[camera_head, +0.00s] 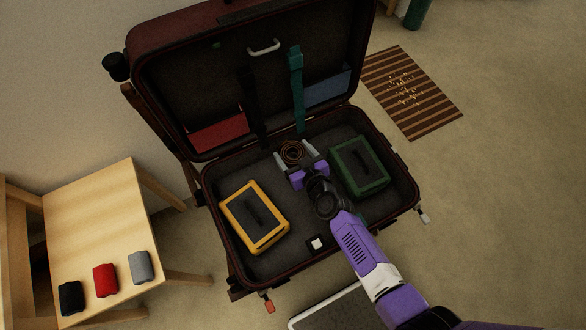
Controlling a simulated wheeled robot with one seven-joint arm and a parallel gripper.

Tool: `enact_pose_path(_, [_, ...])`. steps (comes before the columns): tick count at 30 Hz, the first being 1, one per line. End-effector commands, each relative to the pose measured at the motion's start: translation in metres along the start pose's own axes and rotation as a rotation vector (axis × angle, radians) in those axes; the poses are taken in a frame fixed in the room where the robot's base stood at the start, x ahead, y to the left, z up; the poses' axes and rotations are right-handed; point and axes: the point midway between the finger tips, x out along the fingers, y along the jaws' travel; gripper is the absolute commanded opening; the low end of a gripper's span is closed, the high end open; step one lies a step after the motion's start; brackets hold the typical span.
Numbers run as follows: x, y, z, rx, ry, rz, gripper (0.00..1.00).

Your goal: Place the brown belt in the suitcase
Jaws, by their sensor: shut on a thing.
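The open suitcase (225,224) stands low with its lid leaning back against the wall side. The brown belt (292,151) is a coiled roll inside the suitcase's base, near the hinge side. My gripper (295,157) reaches in from the lower right and is shut on the belt, with one finger on each side of the coil. I cannot tell whether the belt touches the suitcase floor.
A yellow case (253,217) and a green case (358,166) lie in the suitcase either side of my arm. A small white block (317,244) lies near the front edge. A wooden table (97,225) at left holds black, red and grey rolls. A striped mat (411,92) lies at right.

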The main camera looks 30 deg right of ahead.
Motion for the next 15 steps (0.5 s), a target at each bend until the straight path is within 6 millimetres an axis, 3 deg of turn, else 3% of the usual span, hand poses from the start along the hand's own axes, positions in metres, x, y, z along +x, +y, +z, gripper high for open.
enact_pose_path(1, [0.007, -0.001, 0.015, -0.001, 0.001, -0.002, 0.3])
enact_pose_path(4, [0.012, 0.0, 0.027, 0.0, 0.001, 0.0, 0.3])
enact_pose_path(15, [0.018, 0.0, 0.043, 0.0, 0.001, -0.001, 0.3])
